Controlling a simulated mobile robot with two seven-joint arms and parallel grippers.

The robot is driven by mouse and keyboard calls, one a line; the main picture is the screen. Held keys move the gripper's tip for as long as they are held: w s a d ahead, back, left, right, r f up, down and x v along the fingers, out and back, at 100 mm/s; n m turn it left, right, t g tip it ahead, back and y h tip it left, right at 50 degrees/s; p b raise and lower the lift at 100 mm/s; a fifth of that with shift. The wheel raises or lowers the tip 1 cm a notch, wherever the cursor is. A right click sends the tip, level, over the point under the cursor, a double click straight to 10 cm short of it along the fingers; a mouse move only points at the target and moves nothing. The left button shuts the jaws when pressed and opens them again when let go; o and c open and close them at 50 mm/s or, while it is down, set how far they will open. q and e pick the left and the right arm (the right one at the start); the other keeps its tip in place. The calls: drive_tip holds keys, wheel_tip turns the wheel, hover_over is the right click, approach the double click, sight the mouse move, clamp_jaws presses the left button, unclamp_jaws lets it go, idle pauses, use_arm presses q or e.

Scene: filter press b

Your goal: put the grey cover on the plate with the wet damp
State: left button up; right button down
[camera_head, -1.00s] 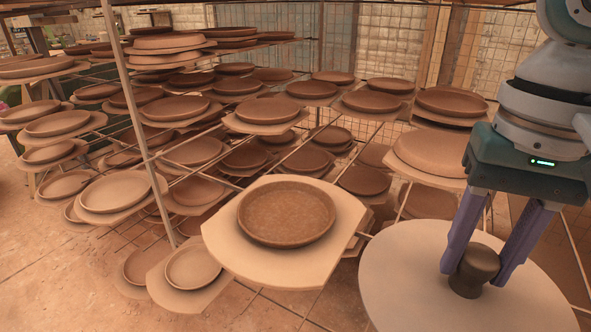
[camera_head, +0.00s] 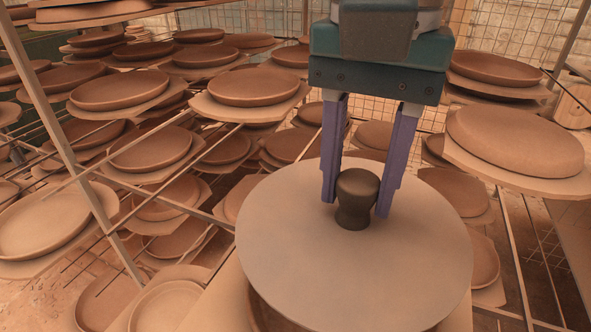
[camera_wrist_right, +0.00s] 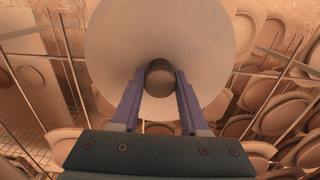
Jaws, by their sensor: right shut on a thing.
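My right gripper (camera_head: 357,205) is shut on the dark knob of the round grey cover (camera_head: 300,250). The cover is held roughly level. In the right wrist view the gripper (camera_wrist_right: 159,80) also has the knob between its fingers, with the cover (camera_wrist_right: 120,35) beyond. The plate (camera_head: 262,318) is mostly hidden below the cover; only a bit of its brown rim shows at the cover's lower left edge. The plate's pale board (camera_head: 212,302) shows at lower left. I cannot tell whether cover and plate touch. My left gripper is not in view.
Metal racks with many brown plates on boards stand behind and to the left. A brown plate (camera_head: 515,138) on a board is close on the right. A rack post (camera_head: 60,130) stands at left, and thin rack bars run at lower right.

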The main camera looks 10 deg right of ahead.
sight(354, 225)
drive_tip(key=f, duration=0.4)
drive_tip(key=shift+s+f, duration=0.15)
drive_tip(key=shift+s, duration=0.2)
wheel_tip(354, 225, down, 4)
drive_tip(key=shift+r, duration=0.1)
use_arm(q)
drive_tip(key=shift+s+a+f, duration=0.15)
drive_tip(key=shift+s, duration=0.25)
use_arm(e)
drive_tip(key=shift+w, duration=0.1)
drive_tip(key=shift+f, duration=0.2)
drive_tip(key=shift+c, duration=2.1)
unclamp_jaws()
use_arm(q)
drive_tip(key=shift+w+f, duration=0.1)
use_arm(e)
drive_tip(key=shift+r, duration=0.1)
